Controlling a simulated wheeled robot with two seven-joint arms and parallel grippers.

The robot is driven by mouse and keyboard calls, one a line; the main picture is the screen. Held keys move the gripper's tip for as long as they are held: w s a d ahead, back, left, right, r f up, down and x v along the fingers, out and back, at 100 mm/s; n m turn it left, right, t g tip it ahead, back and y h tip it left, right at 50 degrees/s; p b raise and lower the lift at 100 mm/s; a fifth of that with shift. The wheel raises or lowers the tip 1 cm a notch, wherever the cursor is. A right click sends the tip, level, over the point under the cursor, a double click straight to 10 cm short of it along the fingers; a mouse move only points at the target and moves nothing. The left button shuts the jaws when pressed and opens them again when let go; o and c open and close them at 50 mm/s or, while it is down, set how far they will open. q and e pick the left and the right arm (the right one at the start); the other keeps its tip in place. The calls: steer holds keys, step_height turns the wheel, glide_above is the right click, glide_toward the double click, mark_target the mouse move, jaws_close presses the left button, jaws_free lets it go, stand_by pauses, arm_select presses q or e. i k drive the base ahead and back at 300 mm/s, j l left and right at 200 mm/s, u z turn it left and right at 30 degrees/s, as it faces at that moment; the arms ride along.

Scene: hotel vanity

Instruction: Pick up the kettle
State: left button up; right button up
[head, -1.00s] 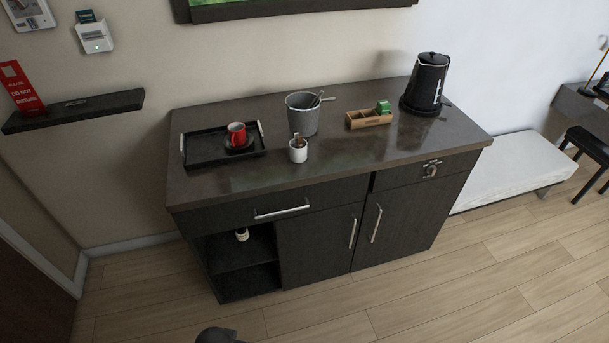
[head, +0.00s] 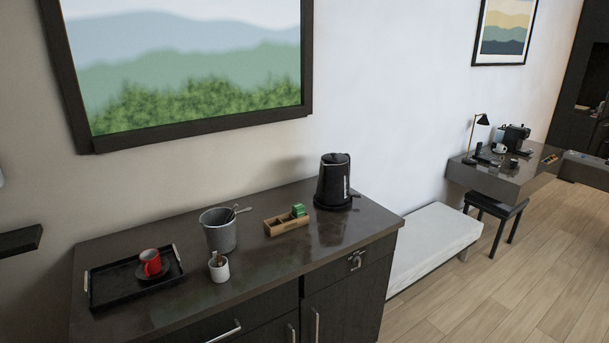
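The black kettle (head: 333,184) stands upright at the right back of the dark vanity counter (head: 265,261). Its lid is on, and a pale level strip shows on its right side. Nothing touches it. Neither of my grippers shows in the head view.
On the counter left of the kettle are a wooden box (head: 282,226) with green packets, a grey bucket (head: 219,235), a white cup (head: 219,270) and a black tray (head: 112,292) with a red cup (head: 150,262). A white bench (head: 430,240) stands right of the vanity.

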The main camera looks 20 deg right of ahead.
mark_target(333, 185)
steer(key=i+l, duration=0.2)
steer(key=l, duration=0.2)
steer(key=i+l, duration=0.2)
steer(key=l, duration=0.25)
steer(key=i+l+z, duration=0.1)
steer(key=i+l, duration=0.15)
steer(key=l, duration=0.15)
steer(key=i+l, duration=0.2)
steer(key=l, duration=0.2)
